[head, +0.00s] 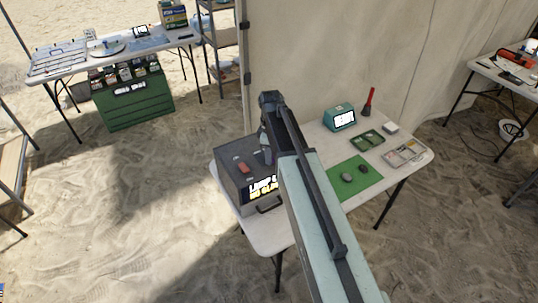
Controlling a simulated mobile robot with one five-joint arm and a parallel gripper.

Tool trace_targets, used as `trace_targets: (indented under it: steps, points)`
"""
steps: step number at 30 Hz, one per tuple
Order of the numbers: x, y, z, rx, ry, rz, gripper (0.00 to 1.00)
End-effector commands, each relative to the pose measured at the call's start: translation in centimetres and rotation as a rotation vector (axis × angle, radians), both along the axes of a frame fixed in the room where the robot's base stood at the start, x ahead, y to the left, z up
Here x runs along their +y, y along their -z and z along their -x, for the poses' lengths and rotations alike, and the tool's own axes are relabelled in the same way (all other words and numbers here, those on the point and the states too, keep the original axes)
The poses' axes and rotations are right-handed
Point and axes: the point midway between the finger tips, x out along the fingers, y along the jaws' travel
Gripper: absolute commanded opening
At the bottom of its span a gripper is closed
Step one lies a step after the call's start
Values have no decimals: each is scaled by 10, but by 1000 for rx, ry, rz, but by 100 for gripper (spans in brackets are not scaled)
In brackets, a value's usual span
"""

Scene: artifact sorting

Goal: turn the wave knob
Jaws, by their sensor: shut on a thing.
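A dark grey box (228,182) stands on the left end of the white folding table. It has a red switch-like part (244,168) on top and a lit panel (262,187) with yellow and white lettering on its front. My gripper (267,158) points down at the top of this box, right of the red part. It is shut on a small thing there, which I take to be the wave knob. The fingers and my arm hide the knob, so its setting cannot be seen. My arm also covers the right part of the box.
The white table (413,172) also holds a green mat (371,186) with dark stones, a teal device (339,117), a green tray (367,139), a sorting tray (405,152) and a red-handled tool (368,102). A canvas wall (340,50) stands behind.

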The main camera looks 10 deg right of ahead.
Motion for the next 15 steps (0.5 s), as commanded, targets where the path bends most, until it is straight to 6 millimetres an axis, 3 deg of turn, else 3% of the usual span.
trace_targets:
  steps: [15]
  points:
    - [1, 0, 1, 4, 366, -1, 0]
